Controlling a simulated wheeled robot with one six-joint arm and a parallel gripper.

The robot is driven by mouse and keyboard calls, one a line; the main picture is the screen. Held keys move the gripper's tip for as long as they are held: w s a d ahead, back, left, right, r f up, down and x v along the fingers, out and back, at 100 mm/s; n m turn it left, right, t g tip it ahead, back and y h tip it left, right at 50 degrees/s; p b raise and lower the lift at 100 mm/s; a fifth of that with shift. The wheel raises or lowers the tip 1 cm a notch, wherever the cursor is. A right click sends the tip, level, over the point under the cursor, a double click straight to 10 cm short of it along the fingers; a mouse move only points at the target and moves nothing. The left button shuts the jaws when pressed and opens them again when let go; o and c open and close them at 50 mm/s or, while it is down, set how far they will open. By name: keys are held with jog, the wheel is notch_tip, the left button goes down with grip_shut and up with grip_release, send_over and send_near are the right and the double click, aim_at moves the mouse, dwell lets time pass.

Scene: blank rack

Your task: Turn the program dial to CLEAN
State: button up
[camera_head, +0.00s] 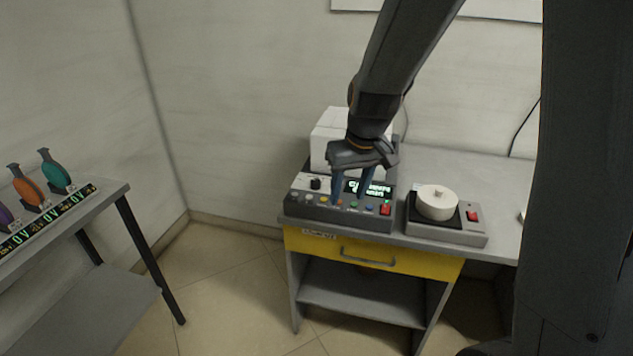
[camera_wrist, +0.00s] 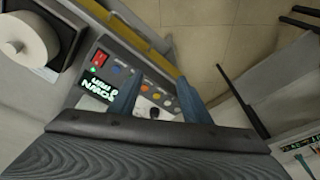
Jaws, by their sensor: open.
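The program dial (camera_head: 316,183) is a small black knob on a white plate at the left of the grey machine's sloped panel (camera_head: 315,209). The dial also shows in the wrist view (camera_wrist: 155,113), between my fingers in the picture. The lit display (camera_head: 366,188) carries green-white text, too small to read surely. My gripper (camera_head: 352,192) is open and empty, fingers pointing down over the panel, right of the dial in the head view. I cannot tell whether the fingers touch the panel. The dial's labels are too small to read.
A red switch (camera_head: 385,210) and several coloured buttons line the panel. A white box (camera_head: 330,138) stands behind. Right of it is a device (camera_head: 450,233) with a white round pot (camera_head: 437,203). A rack table (camera_head: 110,192) with coloured paddles stands at left.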

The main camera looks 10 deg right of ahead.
aim_at(316, 181)
jog(key=w+a+f+n+t+b, duration=0.1)
jog(key=w+a+f+n, duration=0.15)
jog(key=w, duration=1.45)
jog(key=shift+y, duration=0.4)
jog(key=shift+w+a+p+x, duration=0.15)
jog(key=shift+p+x, duration=0.1)
jog(key=shift+x, duration=1)
jog(key=shift+a+p+x, duration=0.1)
jog(key=shift+p+x, duration=0.1)
jog(key=shift+x, duration=1)
jog(key=shift+w+a+p+x, duration=0.15)
jog(key=shift+p+x, duration=0.1)
jog(key=shift+x, duration=1)
jog(key=shift+r, duration=0.15)
jog(key=c, duration=1)
jog(key=shift+c, duration=0.2)
